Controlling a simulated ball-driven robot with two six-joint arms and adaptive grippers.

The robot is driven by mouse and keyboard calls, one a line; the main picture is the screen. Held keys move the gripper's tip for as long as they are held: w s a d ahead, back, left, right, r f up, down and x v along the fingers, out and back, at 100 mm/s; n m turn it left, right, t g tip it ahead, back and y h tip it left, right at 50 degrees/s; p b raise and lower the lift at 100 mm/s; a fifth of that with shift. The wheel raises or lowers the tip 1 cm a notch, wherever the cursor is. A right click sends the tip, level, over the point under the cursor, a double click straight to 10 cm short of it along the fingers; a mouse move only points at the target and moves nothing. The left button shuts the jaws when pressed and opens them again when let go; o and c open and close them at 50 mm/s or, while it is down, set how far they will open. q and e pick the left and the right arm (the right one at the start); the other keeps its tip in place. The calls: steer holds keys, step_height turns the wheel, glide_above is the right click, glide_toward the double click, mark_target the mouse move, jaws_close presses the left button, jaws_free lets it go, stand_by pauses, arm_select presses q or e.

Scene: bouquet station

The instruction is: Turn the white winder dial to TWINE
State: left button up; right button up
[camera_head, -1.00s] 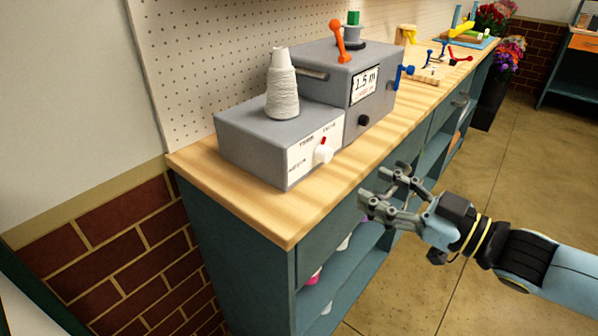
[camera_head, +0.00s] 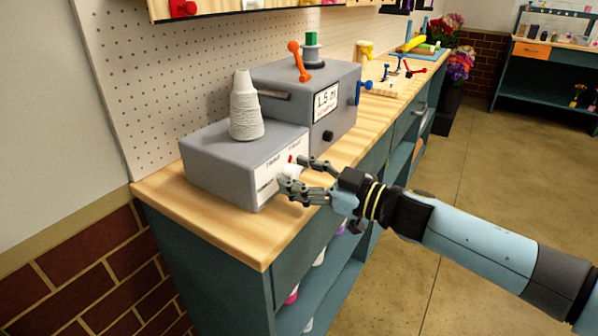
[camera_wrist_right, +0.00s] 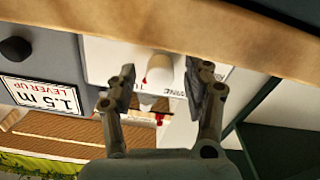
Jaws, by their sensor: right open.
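The white winder dial (camera_head: 289,170) sticks out from the white label plate (camera_head: 267,183) on the front of the low grey winder box (camera_head: 222,160). Its red mark shows at the top of the dial; the small labels are too blurred to read surely. My right gripper (camera_head: 293,173) is open at the dial, with its fingers on either side of it. In the right wrist view the dial (camera_wrist_right: 163,68) shows between the two spread fingertips (camera_wrist_right: 160,82), with gaps, so it does not look gripped. The fingers hide part of the plate. My left gripper is not in view.
A white twine cone (camera_head: 246,108) stands on the box. The wooden counter's front edge (camera_head: 262,255) lies below the gripper.

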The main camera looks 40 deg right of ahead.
steer(key=shift+w, duration=0.1)
steer(key=shift+c, duration=0.7)
jaws_close()
steer(key=shift+n, duration=1.5)
steer(key=n, duration=0.2)
steer(key=shift+n, duration=0.4)
steer(key=n+b, duration=0.1)
steer(key=n, duration=0.5)
